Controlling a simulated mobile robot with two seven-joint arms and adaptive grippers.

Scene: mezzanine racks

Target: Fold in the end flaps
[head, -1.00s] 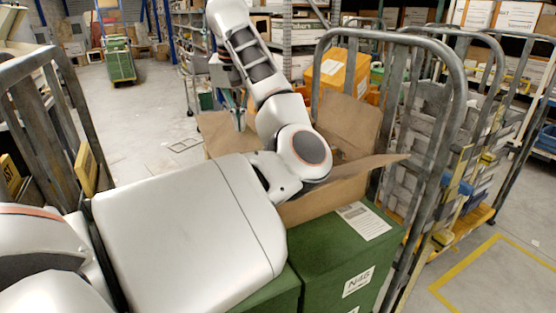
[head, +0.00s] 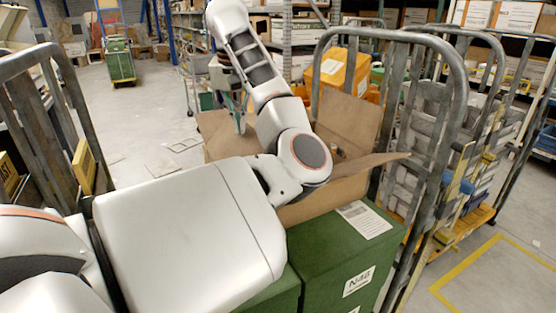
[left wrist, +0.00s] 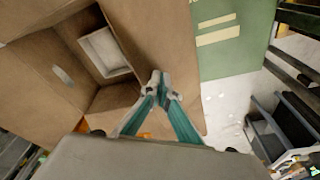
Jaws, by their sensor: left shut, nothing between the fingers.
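An open brown cardboard box (head: 325,199) stands on green crates, partly hidden behind my left arm. In the head view one flap (head: 219,132) spreads out at its left, one (head: 348,118) stands up at the back, and one (head: 365,168) sticks out at the right. My left gripper (head: 240,122) is at the left flap. In the left wrist view the gripper (left wrist: 158,80) is shut and empty, its tips over a broad cardboard flap (left wrist: 150,35); I cannot tell whether they touch. A pale item (left wrist: 104,50) lies inside the box. My right gripper is out of view.
Green crates (head: 330,248) support the box. A grey metal cage frame (head: 455,110) rises close at the right, another (head: 75,110) at the left. An orange box (head: 345,70) stands behind. Open floor (head: 150,120) lies beyond at the left.

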